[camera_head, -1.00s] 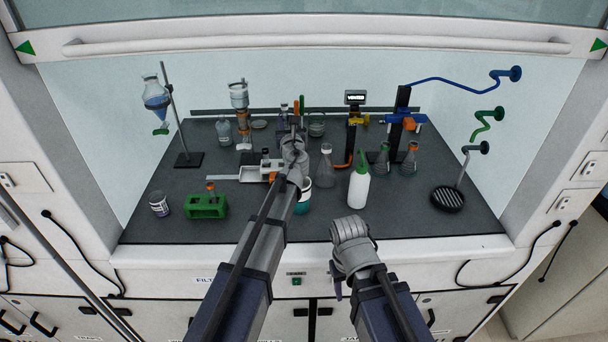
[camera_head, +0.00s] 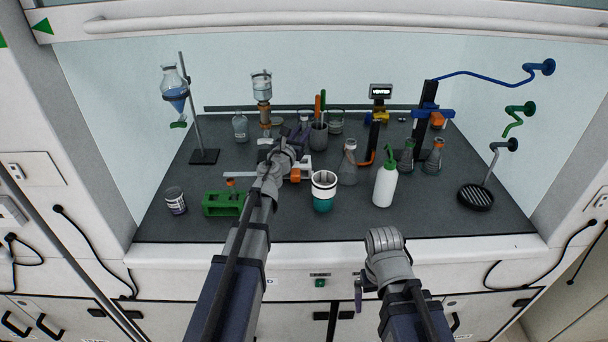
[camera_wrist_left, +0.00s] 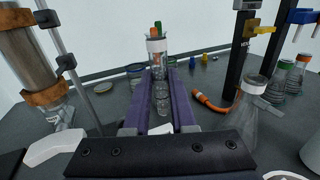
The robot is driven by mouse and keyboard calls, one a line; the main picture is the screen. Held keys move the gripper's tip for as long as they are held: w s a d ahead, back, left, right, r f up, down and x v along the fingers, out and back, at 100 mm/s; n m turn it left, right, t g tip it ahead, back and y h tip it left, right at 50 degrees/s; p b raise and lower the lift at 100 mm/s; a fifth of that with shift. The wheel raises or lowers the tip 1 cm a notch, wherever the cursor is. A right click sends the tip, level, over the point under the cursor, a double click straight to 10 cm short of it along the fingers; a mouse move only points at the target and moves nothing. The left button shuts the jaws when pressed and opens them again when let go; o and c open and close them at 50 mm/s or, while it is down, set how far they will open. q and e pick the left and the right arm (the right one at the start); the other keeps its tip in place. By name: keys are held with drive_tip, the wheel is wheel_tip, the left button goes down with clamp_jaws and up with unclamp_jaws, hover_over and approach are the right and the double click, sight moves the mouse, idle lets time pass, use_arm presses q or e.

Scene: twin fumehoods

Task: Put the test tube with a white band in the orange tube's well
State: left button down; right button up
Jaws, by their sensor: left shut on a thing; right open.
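My left gripper (camera_head: 297,135) is shut on a clear glass test tube with a white band (camera_wrist_left: 156,46). In the left wrist view the tube stands roughly upright between the two purple fingers, with the band near its top. In the head view it is too small to make out. The green rack (camera_head: 222,204) sits at the front left of the bench, to the left of my left arm. An orange-topped tube (camera_head: 231,183) shows at its back edge. Most of the rack's wells are too small to tell apart. My right gripper (camera_head: 361,288) is open and empty in front of the bench.
A white and teal cup (camera_head: 323,192) stands right of my left arm. A conical flask (camera_head: 348,165) and a white wash bottle (camera_head: 385,186) stand further right. A labelled jar (camera_head: 175,201) stands left of the rack.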

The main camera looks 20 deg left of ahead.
use_arm(q)
drive_tip(key=shift+s+a+f+b, duration=0.1)
drive_tip(key=shift+f+b, duration=5.05)
drive_tip(key=shift+r, duration=0.15)
drive_tip(key=c, duration=0.7)
unclamp_jaws()
drive_tip(key=shift+c, duration=0.2)
drive_tip(key=shift+s, duration=0.1)
drive_tip(key=s, duration=0.4)
drive_tip(key=s+a, duration=0.1)
drive_tip(key=s, duration=0.6)
drive_tip(key=shift+s+a, duration=0.15)
drive_tip(key=shift+s, duration=0.2)
